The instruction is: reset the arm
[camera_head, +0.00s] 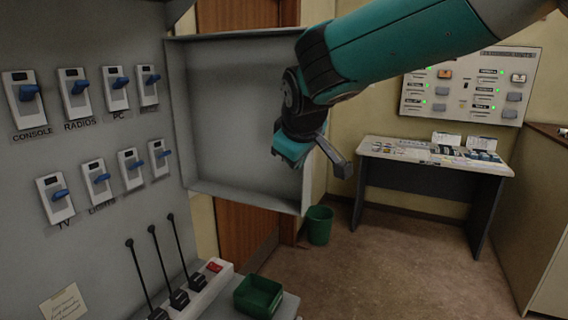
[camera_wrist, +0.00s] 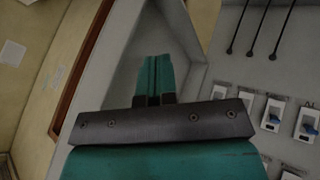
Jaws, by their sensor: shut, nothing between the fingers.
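My teal arm reaches in from the upper right in the head view and bends down at the wrist. The grey panel (camera_head: 105,135) with blue switches stands to the left, apart from my gripper.
The open door (camera_head: 176,110) juts out beside the arm. A green bin (camera_head: 319,225) and a desk (camera_head: 436,157) stand farther back. Floor is clear at right.

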